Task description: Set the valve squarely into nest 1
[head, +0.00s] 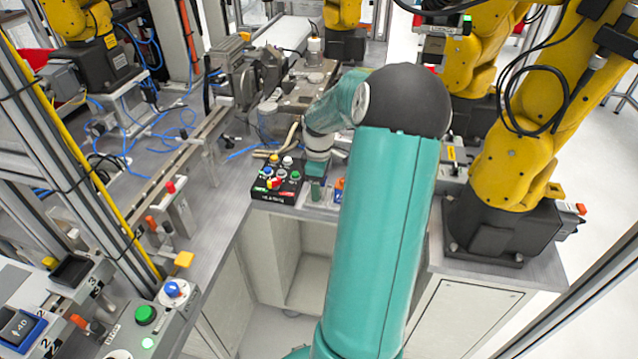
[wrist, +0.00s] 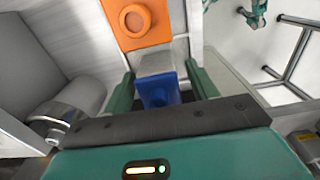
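In the wrist view, a blue piece with a pale grey block (wrist: 155,64) at its far end lies between the two teal fingers of my gripper (wrist: 159,76). Gaps show on both sides of it, so my gripper looks open around it. I cannot tell for sure whether this piece is the valve. In the head view, my gripper (head: 316,188) is low at the bench edge, right of a black button box. At the lower left, a blue-framed nest (head: 20,330) marked 2 holds a dark piece marked 40. A black nest (head: 72,270) stands near the mark 3. I cannot identify nest 1.
An orange part with a round centre (wrist: 135,20) lies beyond the fingers. The button box (head: 278,180) is close beside my gripper. Yellow robot arms (head: 520,110) stand at the right. A panel with a green button (head: 145,315) is at the lower left.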

